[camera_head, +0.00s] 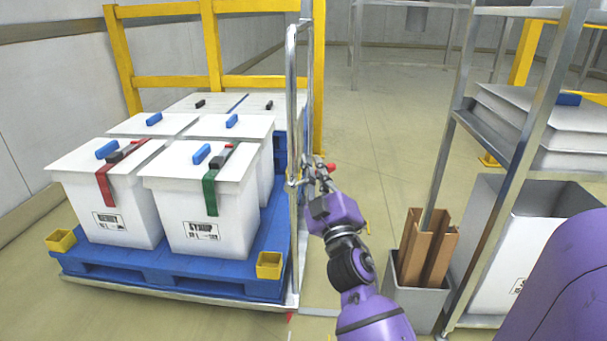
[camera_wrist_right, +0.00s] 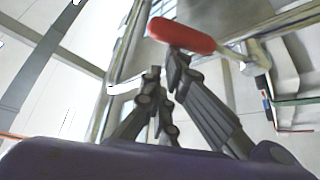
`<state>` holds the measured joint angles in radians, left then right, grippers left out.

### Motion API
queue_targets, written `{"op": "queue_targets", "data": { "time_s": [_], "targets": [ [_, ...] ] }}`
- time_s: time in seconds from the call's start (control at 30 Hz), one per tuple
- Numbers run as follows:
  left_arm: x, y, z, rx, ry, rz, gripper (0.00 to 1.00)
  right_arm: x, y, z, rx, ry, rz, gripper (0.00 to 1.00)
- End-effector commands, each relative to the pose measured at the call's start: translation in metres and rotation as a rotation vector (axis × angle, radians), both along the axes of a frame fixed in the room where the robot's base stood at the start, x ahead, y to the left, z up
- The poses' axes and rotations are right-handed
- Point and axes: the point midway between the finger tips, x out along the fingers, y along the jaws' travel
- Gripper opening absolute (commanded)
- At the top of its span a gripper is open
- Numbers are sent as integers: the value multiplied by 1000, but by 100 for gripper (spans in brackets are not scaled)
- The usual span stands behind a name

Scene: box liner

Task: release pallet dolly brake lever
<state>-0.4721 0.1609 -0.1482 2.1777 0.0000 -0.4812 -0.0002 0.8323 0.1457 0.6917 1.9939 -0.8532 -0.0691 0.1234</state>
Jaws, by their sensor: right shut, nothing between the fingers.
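The brake lever's red handle (camera_wrist_right: 181,36) lies just beyond my right fingertips in the wrist view, tilted slightly, on a pale metal rod. In the head view a small red tip (camera_head: 330,166) shows beside the dolly's upright. My right gripper (camera_head: 318,174) is at the dolly's metal push frame (camera_head: 292,100); its fingers also show in the wrist view (camera_wrist_right: 164,72). It is shut and empty. One fingertip overlaps the handle in the picture; I cannot tell whether they touch. The dolly bears a blue pallet (camera_head: 170,278). My left gripper is out of view.
White lidded boxes (camera_head: 205,215) with blue handles stand on the pallet. A yellow rail (camera_head: 165,82) is behind. On the right are a metal rack (camera_head: 470,130), a grey bin with brown cardboard (camera_head: 428,250) and a large white bin (camera_head: 500,240). The floor behind is clear.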

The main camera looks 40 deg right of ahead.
Motion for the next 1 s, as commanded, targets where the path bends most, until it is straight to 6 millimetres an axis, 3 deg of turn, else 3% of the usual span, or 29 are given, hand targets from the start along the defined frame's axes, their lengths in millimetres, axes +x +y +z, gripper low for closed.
{"op": "queue_targets", "data": {
  "time_s": [0.4,1.0],
  "targets": [
    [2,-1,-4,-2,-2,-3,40,-12,-10,-16,-1,2,-1,0],
    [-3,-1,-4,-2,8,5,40,-14,-13,-21,1,6,-2,0]
  ]
}}
